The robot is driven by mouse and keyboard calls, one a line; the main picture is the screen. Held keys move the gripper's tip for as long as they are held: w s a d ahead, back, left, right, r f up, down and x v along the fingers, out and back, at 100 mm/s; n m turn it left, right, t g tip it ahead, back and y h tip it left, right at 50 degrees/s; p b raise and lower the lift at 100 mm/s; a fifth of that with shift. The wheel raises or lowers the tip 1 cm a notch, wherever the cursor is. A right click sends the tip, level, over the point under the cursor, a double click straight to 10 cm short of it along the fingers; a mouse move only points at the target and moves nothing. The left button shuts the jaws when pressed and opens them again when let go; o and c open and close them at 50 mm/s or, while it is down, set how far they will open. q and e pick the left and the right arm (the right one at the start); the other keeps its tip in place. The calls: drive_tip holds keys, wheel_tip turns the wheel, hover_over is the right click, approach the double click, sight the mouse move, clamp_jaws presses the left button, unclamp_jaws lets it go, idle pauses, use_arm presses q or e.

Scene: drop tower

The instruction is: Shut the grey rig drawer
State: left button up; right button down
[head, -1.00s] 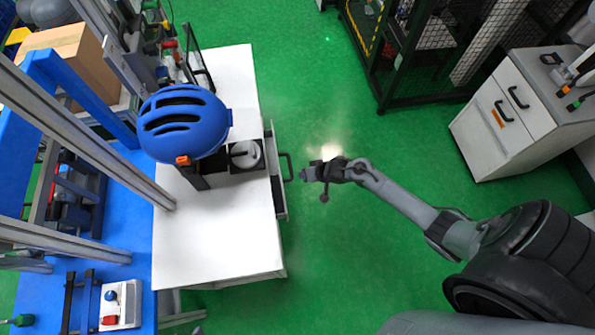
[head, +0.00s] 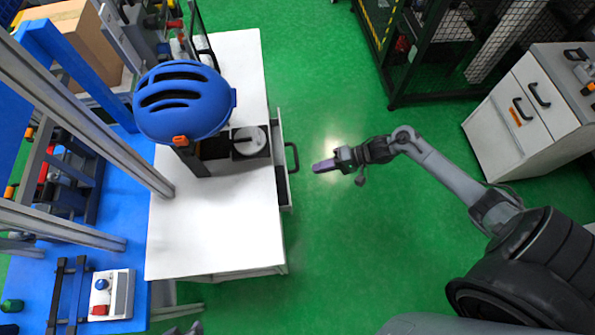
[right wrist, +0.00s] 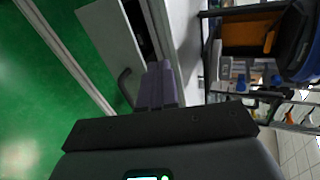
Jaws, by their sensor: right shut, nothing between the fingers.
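The grey rig drawer (head: 284,188) sticks out a little from the right side of the white table, its inside showing as a narrow strip. Its dark handle (head: 294,157) is on its right face. My right gripper (head: 316,167) is shut and empty, just right of the handle with a small gap in the head view, fingers pointing left. In the right wrist view, the shut purple fingers (right wrist: 157,72) overlap the drawer's edge, and the handle (right wrist: 124,88) shows left of them. I cannot tell there whether they touch. My left gripper is not in view.
A blue bench with a metal frame lies left. A white cabinet (head: 520,110) and a mesh cage stand right. Green floor between is clear.

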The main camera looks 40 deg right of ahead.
drive_tip(key=d+f+n+g+b, duration=0.1)
drive_tip(key=d+f+b, duration=0.4)
drive_tip(key=d+b, duration=0.1)
drive_tip(key=b, duration=0.6)
hover_over(297, 171)
drive_tip(key=s+a, duration=0.1)
drive_tip(key=s, duration=0.1)
drive_tip(key=shift+h, duration=0.3)
drive_tip(key=f, duration=0.4)
drive_tip(key=shift+w+a+f, duration=0.1)
drive_tip(key=shift+a+f, duration=0.1)
drive_tip(key=shift+f, duration=0.2)
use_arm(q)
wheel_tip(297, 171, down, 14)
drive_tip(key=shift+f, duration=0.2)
use_arm(e)
drive_tip(key=shift+a, duration=0.15)
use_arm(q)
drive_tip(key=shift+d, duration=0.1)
